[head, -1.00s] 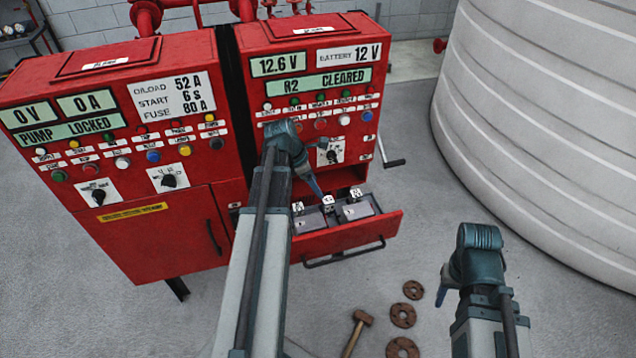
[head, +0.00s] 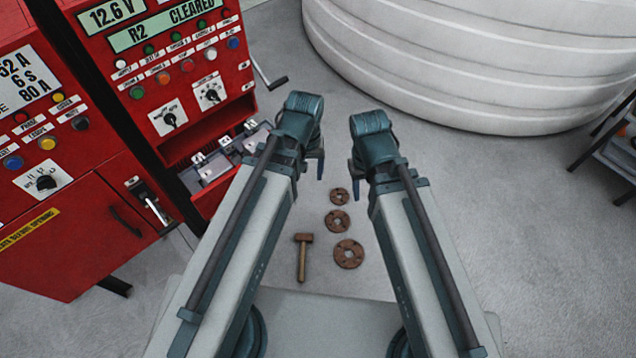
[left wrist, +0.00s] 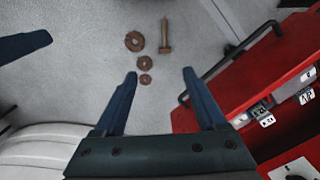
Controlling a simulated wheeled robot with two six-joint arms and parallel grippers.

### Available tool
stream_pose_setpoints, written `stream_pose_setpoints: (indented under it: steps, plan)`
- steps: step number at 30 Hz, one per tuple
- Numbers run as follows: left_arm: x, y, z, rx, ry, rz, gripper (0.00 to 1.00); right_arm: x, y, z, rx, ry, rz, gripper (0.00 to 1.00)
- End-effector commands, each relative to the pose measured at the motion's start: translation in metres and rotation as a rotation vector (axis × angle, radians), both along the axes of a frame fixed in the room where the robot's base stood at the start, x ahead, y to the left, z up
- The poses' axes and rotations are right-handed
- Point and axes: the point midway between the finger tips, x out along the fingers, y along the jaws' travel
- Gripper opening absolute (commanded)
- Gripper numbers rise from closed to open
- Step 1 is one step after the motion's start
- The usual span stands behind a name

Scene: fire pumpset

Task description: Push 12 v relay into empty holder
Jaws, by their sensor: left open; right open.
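The red drawer (head: 206,203) of the right cabinet is pulled open; it also shows in the left wrist view (left wrist: 222,97). Grey blocks (head: 212,166) with small white tagged parts sit in it, partly hidden by my left arm. I cannot tell which is the 12 V relay or which holder is empty. My left gripper (head: 317,166) is open and empty, to the right of the drawer; its two spread fingers show in the left wrist view (left wrist: 160,76). My right gripper (head: 352,168) is open and empty beside it, over the floor.
A hammer (head: 303,257) and three rusty rings (head: 348,254) lie below and between my arms. A crank handle (head: 272,80) sticks out from the cabinet side. A large white tank (head: 470,80) stands behind.

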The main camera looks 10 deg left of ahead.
Motion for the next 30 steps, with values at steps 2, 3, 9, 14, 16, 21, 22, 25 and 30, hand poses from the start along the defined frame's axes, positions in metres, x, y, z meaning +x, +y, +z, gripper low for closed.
stream_pose_setpoints:
  steps: [2,3,9,14,16,21,22,25,30]
  plan:
    - [-0.018,-0.018,0.000,0.030,0.010,-0.194,0.73,0.000,0.000,0.000,0.000,0.000,0.000,0.50]
    - [-0.023,-0.023,0.001,0.044,0.014,-0.270,0.73,0.000,0.000,0.000,0.000,0.000,0.000,0.50]
    - [-0.035,-0.036,0.001,0.075,0.028,-0.466,0.73,0.000,0.000,0.000,0.000,0.000,0.000,0.50]
    - [-0.035,-0.037,0.001,0.077,0.030,-0.479,0.73,0.000,0.000,0.000,0.000,0.000,0.000,0.50]
    - [-0.035,-0.037,0.001,0.077,0.030,-0.478,0.73,0.000,0.000,0.000,0.000,0.000,0.000,0.50]
    - [-0.035,-0.037,0.001,0.076,0.030,-0.476,0.73,0.000,0.000,0.000,0.000,0.000,0.000,0.50]
    - [-0.035,-0.037,0.001,0.076,0.030,-0.476,0.73,0.000,0.000,0.000,0.000,0.000,0.000,0.50]
    - [-0.035,-0.037,0.001,0.076,0.030,-0.475,0.73,0.000,0.000,0.000,0.000,0.000,0.000,0.50]
    - [-0.035,-0.037,0.001,0.076,0.030,-0.475,0.73,0.000,0.000,0.000,0.000,0.000,0.000,0.50]
